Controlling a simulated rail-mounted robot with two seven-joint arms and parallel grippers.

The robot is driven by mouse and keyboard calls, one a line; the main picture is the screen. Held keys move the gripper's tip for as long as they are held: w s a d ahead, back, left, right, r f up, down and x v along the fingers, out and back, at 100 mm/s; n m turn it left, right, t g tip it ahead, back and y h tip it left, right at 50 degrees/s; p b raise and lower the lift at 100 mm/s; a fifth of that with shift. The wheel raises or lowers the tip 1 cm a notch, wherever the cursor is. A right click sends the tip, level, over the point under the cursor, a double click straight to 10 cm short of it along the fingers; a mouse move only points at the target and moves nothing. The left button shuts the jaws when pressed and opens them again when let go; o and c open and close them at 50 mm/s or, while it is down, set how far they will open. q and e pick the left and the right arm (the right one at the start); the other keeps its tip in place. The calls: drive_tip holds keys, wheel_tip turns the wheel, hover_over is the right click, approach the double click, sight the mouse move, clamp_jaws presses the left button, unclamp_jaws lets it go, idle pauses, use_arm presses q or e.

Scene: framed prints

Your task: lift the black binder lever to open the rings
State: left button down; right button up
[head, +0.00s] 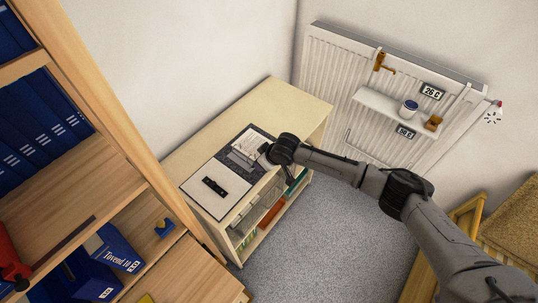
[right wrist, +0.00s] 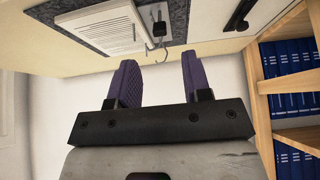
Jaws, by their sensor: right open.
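The open binder (head: 251,139) lies on the low cabinet, with a dark mottled cover and a stack of white paper. In the right wrist view the binder's paper stack (right wrist: 105,32) is at the top, and the small black lever (right wrist: 158,28) stands on its metal mechanism. My right gripper (right wrist: 160,75) has purple fingers, is open and empty, and its fingertips are apart from the lever. In the head view my right arm's dark wrist (head: 285,150) is at the binder's right edge and partly hides it. My left gripper is not in view.
A dark object (head: 213,187) lies on the pale left page. The low cabinet (head: 285,100) has free top behind the binder. A wooden shelf (head: 110,110) with blue binders stands at left. A radiator (head: 330,75) with a small shelf (head: 385,110) is at right.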

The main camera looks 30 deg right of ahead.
drive_tip(key=shift+v, duration=2.45)
drive_tip(key=shift+p, duration=0.3)
